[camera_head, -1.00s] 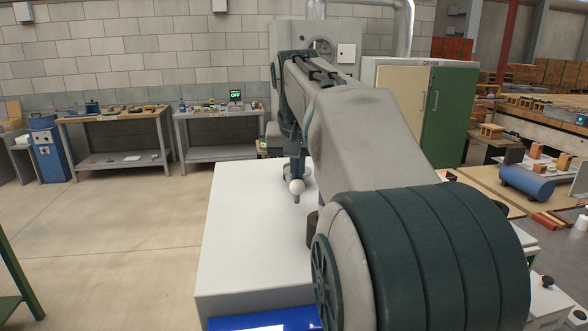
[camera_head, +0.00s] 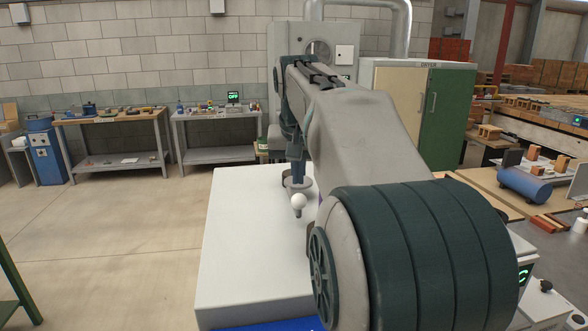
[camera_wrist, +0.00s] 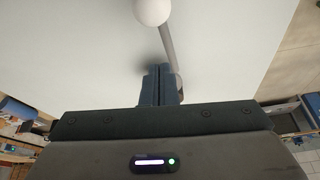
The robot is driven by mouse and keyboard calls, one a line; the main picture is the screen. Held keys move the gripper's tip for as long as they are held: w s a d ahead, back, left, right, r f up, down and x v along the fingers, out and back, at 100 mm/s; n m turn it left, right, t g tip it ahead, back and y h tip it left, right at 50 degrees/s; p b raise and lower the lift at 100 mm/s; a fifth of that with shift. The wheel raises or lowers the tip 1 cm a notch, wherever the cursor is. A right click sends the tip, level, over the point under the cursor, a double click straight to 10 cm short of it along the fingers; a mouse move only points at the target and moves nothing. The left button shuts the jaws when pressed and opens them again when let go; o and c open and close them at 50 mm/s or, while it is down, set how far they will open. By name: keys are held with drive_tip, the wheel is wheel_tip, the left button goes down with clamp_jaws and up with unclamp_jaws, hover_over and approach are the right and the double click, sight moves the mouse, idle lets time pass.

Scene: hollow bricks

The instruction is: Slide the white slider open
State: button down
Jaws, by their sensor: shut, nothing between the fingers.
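A white ball knob (camera_head: 299,201) stands over the pale top of a large white box (camera_head: 255,235) in the head view. In the wrist view the white ball (camera_wrist: 152,11) is at the top edge, on a slanting grey rod (camera_wrist: 171,48). My gripper (camera_wrist: 162,72) is shut and empty, its dark fingers close beside the rod's lower end on its left. I cannot tell whether they touch it. In the head view my gripper is partly hidden by my arm, just behind the ball. I cannot make out a separate slider panel or its track.
A blue panel (camera_head: 265,324) shows at the box's front edge. A green and cream cabinet (camera_head: 443,115) stands behind on the right. Workbenches (camera_head: 115,120) line the back wall. The floor left of the box is clear.

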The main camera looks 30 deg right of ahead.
drive_tip(key=v, duration=1)
drive_tip(key=shift+b, duration=0.35)
